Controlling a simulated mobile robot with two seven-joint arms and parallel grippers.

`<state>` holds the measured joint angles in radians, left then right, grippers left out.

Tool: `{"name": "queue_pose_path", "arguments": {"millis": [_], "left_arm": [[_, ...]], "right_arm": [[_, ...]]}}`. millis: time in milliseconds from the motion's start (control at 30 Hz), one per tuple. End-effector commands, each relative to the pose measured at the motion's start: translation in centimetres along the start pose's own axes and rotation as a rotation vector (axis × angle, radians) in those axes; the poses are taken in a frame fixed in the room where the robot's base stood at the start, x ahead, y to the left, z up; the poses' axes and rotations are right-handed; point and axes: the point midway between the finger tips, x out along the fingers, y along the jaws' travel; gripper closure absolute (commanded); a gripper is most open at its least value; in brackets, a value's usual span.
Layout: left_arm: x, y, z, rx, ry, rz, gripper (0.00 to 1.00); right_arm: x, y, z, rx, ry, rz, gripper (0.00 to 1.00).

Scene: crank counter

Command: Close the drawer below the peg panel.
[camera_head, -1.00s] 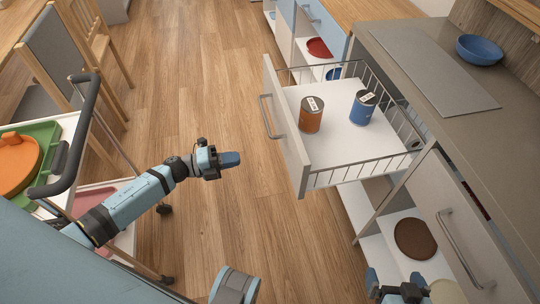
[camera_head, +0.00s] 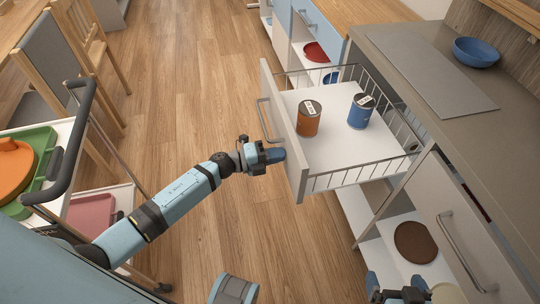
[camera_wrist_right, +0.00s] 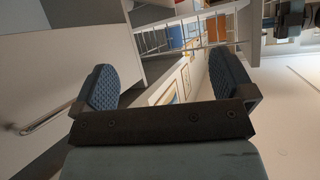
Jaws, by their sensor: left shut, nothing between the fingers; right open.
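The drawer (camera_head: 347,155) is pulled out from under the counter and has a pale front panel (camera_head: 284,130), a bar handle (camera_head: 264,118) and wire sides. An orange can (camera_head: 308,120) and a blue can (camera_head: 361,112) stand upright in it. My left gripper (camera_head: 277,155) is shut and empty, at the outer face of the drawer front below the handle; I cannot tell whether it touches. My right gripper (camera_head: 400,290) is low at the bottom edge, in front of the lower cabinet. In the right wrist view its fingers (camera_wrist_right: 162,88) are apart and empty.
The counter (camera_head: 440,100) carries a blue bowl (camera_head: 477,51). An open shelf with a brown round item (camera_head: 416,242) lies below the drawer, beside another handled front (camera_head: 465,250). A cart with a green tray (camera_head: 38,165) stands at the left. The wooden floor (camera_head: 190,90) between is clear.

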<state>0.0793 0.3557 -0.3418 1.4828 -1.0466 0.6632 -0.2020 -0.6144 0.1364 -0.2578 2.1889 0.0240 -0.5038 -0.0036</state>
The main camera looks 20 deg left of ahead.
Motion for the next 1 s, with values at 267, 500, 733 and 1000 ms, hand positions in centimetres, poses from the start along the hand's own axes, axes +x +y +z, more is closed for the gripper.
{"name": "queue_pose_path", "arguments": {"millis": [267,500,733,1000], "left_arm": [[0.0,0.0,0.0,0.000,0.000,0.000,1.00],[1.4,-0.1,0.0,0.001,0.002,-0.002,1.00],[5.9,-0.1,0.0,0.001,0.003,-0.003,1.00],[13.4,0.1,-0.1,0.001,0.002,-0.003,1.00]], "right_arm": [[0.1,0.0,0.2,0.000,-0.004,-0.001,0.00],[0.2,0.0,0.6,0.000,-0.009,-0.001,0.00],[0.3,0.0,0.7,0.002,-0.005,-0.002,0.00],[0.6,-0.1,0.9,0.008,0.011,-0.008,0.00]]}}
